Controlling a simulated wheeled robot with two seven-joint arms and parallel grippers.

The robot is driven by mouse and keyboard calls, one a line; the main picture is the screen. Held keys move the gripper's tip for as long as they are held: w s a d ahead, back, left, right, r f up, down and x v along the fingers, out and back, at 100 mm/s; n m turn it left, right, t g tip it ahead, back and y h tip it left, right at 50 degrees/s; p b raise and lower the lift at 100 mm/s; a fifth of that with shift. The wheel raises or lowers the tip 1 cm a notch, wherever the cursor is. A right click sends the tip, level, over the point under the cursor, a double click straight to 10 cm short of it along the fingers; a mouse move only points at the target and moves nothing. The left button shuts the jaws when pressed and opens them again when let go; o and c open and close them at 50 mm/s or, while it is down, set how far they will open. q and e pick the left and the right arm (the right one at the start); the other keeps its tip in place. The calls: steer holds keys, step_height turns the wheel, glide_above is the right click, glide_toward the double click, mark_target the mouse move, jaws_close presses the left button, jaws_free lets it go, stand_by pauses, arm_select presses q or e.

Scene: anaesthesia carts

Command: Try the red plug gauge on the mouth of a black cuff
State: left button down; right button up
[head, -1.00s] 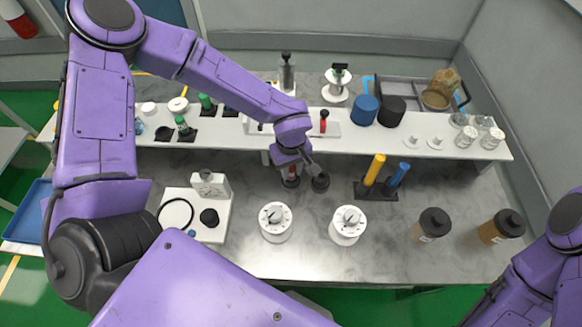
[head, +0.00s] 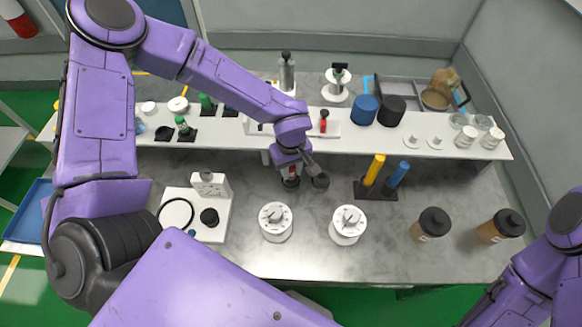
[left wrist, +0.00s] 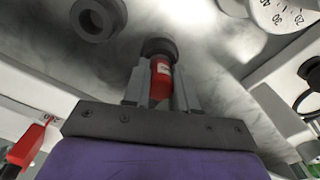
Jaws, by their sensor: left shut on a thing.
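My left gripper (head: 292,172) is shut on the red plug gauge (left wrist: 160,78), which sits between the two grey fingers in the left wrist view. The far end of the gauge meets the round mouth of a black cuff (left wrist: 158,47). I cannot tell whether the gauge is inside the mouth or only against it. In the head view this cuff (head: 291,183) is partly hidden under the gripper. A second black cuff (head: 321,181) stands just to its right; its open mouth shows in the left wrist view (left wrist: 93,17). My right gripper is out of view.
Two white dials (head: 276,221) (head: 348,224) stand in front. A rack with yellow and blue cylinders (head: 374,170) is to the right. A raised white shelf (head: 350,139) runs behind the cuffs and bears another red-handled item (head: 323,121). Bare worktop lies between cuffs and rack.

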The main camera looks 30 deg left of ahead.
arm_select(q)
steer(key=shift+r+p, duration=1.25)
steer(key=shift+r, duration=2.3)
